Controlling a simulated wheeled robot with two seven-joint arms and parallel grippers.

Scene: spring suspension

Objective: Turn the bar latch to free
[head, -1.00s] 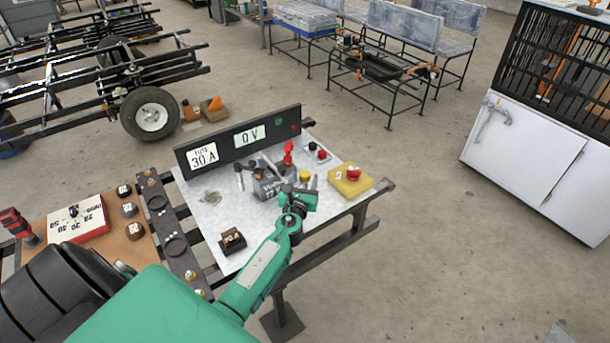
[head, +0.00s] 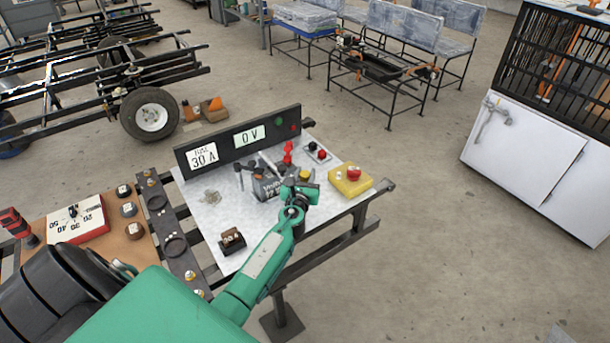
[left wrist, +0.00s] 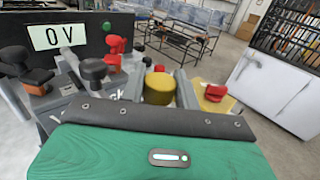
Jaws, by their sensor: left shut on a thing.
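My left gripper (head: 301,183) is at the right end of a grey cylindrical unit with lettering (head: 268,187) on the metal bench plate. In the left wrist view, its two grey fingers (left wrist: 158,82) stand on either side of a yellow knob (left wrist: 158,90) and are shut on it. The knob's top also shows in the head view (head: 305,173). A black-topped handle (left wrist: 93,70) stands just left of the fingers, and another (left wrist: 15,58) is farther left. I cannot tell which part is the bar latch; the gripper hides some of the unit. My right gripper is out of view.
A red handle (head: 288,150) and a dark panel reading 0 V (head: 249,137) stand behind. The plate's left part has free room.

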